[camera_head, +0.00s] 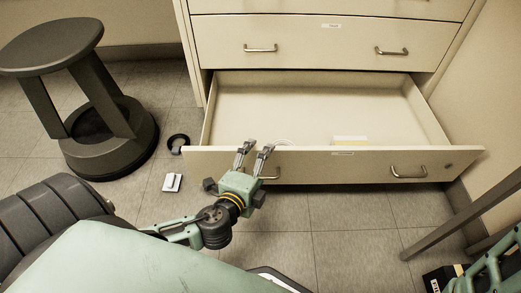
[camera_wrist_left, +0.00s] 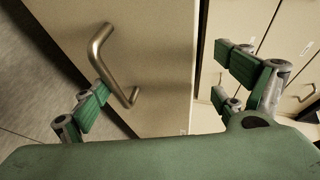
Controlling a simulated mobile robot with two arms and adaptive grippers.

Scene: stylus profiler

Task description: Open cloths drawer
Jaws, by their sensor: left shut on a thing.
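The cream drawer (camera_head: 300,165) is pulled out, with its inside showing in the head view. It has a metal handle on the left (camera_head: 268,173) and one on the right (camera_head: 408,172). My left gripper (camera_head: 254,152) is at the left part of the drawer front, its fingers spread and near the top edge. In the left wrist view one finger pad is at the left handle (camera_wrist_left: 101,50) and the other is past the panel's edge. The gripper is shut on the drawer, but I cannot tell exactly on which part. My right arm's fingers are out of sight.
Inside the drawer are a pale yellow block (camera_head: 350,139) and a whitish round item (camera_head: 286,142). A closed drawer (camera_head: 315,45) is above. A dark stool (camera_head: 95,125), a black ring (camera_head: 177,143) and a small white item (camera_head: 172,182) are on the left floor.

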